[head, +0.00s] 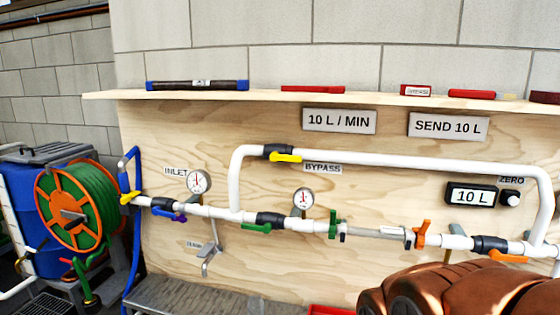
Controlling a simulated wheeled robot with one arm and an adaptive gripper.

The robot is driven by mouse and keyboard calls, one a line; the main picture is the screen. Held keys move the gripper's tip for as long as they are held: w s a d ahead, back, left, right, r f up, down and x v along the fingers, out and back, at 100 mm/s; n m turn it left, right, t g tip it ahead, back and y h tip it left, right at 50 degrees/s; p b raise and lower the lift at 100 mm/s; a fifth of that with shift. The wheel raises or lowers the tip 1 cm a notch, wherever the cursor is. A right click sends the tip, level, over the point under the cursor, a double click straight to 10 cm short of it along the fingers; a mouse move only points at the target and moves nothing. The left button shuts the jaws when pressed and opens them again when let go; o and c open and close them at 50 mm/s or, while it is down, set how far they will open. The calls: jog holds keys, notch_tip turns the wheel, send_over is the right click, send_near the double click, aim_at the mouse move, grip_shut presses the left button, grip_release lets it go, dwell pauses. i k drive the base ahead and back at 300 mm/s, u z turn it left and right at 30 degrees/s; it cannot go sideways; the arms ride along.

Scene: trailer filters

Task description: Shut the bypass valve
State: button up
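The bypass valve (277,151) is a black fitting near the left end of the raised white bypass pipe (400,163), on the plywood panel. Its yellow handle (286,158) points right and lies roughly along the pipe. A BYPASS label (323,169) is just below and right of it. My gripper is not in view.
Below, a lower white pipe line (187,209) carries valves with purple, green (256,228) and orange handles, plus gauges (199,181). A shelf (380,97) runs above. At left stands a hose reel (75,211). A brown rounded form (470,292) blocks the lower right.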

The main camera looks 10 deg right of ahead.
aim_at(275, 156)
jog(key=z, duration=0.05)
jog(key=k, duration=0.6)
jog(key=u, duration=0.15)
jog(key=i, duration=0.75)
jog(key=u, duration=0.9)
jog(key=i, duration=0.4)
jog(key=u, duration=0.45)
